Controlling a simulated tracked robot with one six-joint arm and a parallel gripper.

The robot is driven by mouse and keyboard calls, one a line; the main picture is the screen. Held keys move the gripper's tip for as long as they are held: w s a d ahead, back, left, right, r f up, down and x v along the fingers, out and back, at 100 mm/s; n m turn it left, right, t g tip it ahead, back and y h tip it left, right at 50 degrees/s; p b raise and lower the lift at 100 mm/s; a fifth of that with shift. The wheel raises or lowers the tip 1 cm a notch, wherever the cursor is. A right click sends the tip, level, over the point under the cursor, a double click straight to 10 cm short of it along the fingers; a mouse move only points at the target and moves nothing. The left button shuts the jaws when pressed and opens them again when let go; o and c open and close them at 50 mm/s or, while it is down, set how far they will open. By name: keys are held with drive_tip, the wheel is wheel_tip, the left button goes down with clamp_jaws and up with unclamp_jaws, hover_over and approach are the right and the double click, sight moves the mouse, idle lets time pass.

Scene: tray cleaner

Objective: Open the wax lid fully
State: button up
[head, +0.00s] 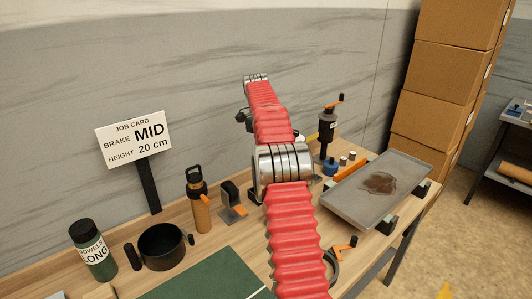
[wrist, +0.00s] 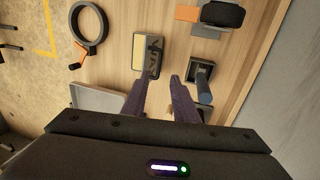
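A small grey box with a yellow strip along its left side and dark lettering on its right part, which I take to be the wax box (wrist: 147,52), lies on the wooden bench in the wrist view. How far its lid is open I cannot tell. My gripper (wrist: 163,75) is open and empty, its two dark purple fingers apart. The left fingertip overlaps the box's lower right edge in the picture; whether it touches is unclear. In the head view my red arm hides the gripper and the box.
A dark square holder with a blue cylinder (wrist: 204,88) stands right of the fingers. A black ring with an orange handle (wrist: 88,28) lies upper left. The stained grey tray (head: 345,205) is right of my arm; a black pot (head: 162,246) and brown bottle (head: 199,208) are left.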

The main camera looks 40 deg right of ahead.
drive_tip(key=shift+v, duration=1.5)
drive_tip(key=shift+c, duration=0.2)
drive_tip(key=shift+s+d, duration=0.1)
drive_tip(key=shift+c, duration=0.7)
drive_tip(key=shift+t, duration=0.4)
drive_tip(key=s+r, duration=0.1)
drive_tip(key=s+d+r, duration=0.1)
drive_tip(key=r, duration=0.1)
drive_tip(key=s+r, duration=0.1)
drive_tip(key=shift+s+d+r, duration=0.3)
drive_tip(key=shift+s, duration=0.1)
clamp_jaws()
wheel_tip(320, 180, down, 8)
drive_tip(key=w+n+t, duration=0.2)
drive_tip(key=n+t, duration=0.4)
drive_tip(key=n, duration=1.2)
